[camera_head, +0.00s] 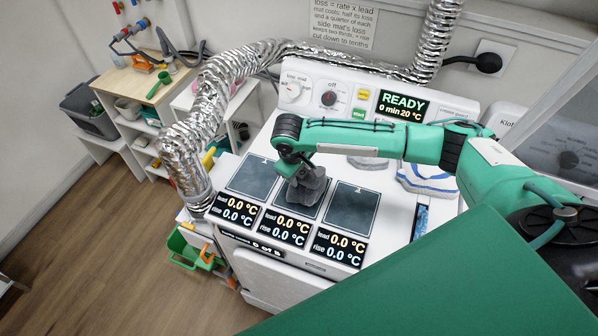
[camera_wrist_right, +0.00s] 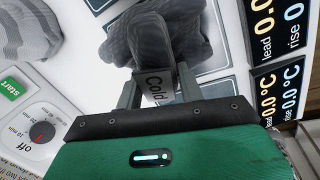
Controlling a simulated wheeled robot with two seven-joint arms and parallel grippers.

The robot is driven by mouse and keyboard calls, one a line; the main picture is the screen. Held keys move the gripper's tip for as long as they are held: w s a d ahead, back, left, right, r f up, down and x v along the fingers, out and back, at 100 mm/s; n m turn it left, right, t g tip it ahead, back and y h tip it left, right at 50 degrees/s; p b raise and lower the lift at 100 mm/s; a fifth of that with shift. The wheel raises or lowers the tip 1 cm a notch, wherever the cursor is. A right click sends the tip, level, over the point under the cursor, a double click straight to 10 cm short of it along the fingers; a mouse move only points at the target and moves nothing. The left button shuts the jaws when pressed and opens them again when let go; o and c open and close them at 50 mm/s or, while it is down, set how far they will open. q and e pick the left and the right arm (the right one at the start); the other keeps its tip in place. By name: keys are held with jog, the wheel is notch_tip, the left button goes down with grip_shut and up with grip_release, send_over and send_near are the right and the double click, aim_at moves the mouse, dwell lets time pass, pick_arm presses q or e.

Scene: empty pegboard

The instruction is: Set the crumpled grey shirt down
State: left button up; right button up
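The crumpled grey shirt (camera_head: 307,193) is a dark grey lump over the middle dark pad (camera_head: 324,188). In the right wrist view the shirt (camera_wrist_right: 180,35) spreads beyond the fingertips. My right gripper (camera_head: 299,174) points down at it from above. In the wrist view its two fingers (camera_wrist_right: 158,88) stand on either side of a grey tab reading "Cold" and look closed on it. I cannot tell whether the shirt's underside touches the pad. My left gripper is out of view.
The left pad (camera_head: 252,176) and right pad (camera_head: 351,208) are bare. Displays (camera_head: 284,229) in front read 0.0 °C. A lighter grey cloth (camera_head: 368,163) and a blue-and-white cloth (camera_head: 428,180) lie behind, near my arm. A silver duct (camera_head: 185,150) rises at the left.

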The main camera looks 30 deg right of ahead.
aim_at(294, 189)
jog(key=o, duration=0.4)
jog(key=shift+a+r, duration=0.1)
jog(key=shift+r, duration=0.25)
notch_tip(294, 189, up, 11)
jog(key=a+b, duration=0.2)
jog(key=b, duration=0.2)
jog(key=shift+s+r, duration=0.15)
jog(key=shift+s, duration=0.3)
jog(key=shift+s, duration=0.1)
